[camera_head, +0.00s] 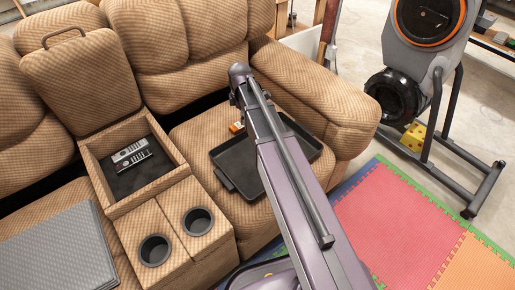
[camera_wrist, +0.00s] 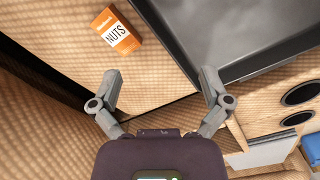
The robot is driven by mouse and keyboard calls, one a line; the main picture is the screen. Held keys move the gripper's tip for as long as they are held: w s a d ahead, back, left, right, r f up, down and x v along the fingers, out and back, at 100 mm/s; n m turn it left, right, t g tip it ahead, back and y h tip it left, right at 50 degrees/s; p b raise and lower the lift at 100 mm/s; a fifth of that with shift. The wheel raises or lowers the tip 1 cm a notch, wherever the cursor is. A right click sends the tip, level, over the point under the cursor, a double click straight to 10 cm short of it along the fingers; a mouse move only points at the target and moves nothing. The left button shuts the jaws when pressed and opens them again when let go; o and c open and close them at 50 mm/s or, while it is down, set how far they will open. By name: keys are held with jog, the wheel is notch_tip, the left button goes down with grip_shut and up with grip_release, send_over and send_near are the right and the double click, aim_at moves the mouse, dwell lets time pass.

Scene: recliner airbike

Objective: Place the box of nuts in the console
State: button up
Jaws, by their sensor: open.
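The box of nuts (camera_wrist: 116,32) is orange and white with "NUTS" printed on it. In the wrist view it lies on the tan recliner seat near the dark tray, ahead of my gripper. In the head view only a small orange part of the box (camera_head: 236,127) shows beside my arm. My gripper (camera_wrist: 160,82) is open and empty, its fingers apart and short of the box. In the head view my arm hides the gripper. The console (camera_head: 184,164) is an open compartment between the seats, its padded lid raised. It holds two remotes (camera_head: 131,158).
A black tray (camera_head: 223,178) lies on the right seat. Two cup holders (camera_head: 155,250) sit in front of the console. A grey folded item (camera_head: 58,250) lies on the left seat. The recliner arm (camera_head: 314,98) and exercise bike (camera_head: 432,60) stand to the right.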

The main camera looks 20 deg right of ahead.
jog(key=s+d+m, duration=0.1)
jog(key=s+m, duration=1.5)
jog(key=s, duration=0.1)
jog(key=shift+s, duration=0.35)
